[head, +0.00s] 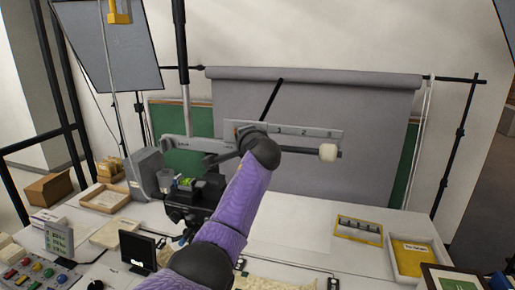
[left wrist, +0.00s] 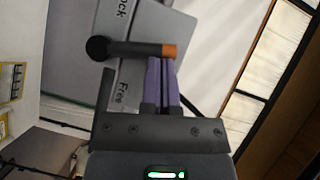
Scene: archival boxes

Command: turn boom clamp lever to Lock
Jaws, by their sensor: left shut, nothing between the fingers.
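The boom clamp lever (left wrist: 140,48) is a black bar with an orange tip and a round black pivot, seen in the left wrist view. It lies across a grey plate (left wrist: 150,22) between the partly cut-off "Lock" lettering at the top and the "Free" lettering below. My left gripper (left wrist: 161,62) is shut and empty, with its purple fingers together on the Free side of the lever, close to the orange-tip end. I cannot tell whether they touch it. In the head view my purple arm hides the fingers and lever. My right gripper is not in view.
A grey boom (head: 300,130) runs in front of a grey backdrop (head: 380,110). A black camera device (head: 195,195) is left of my arm. Table space right of my arm is fairly clear.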

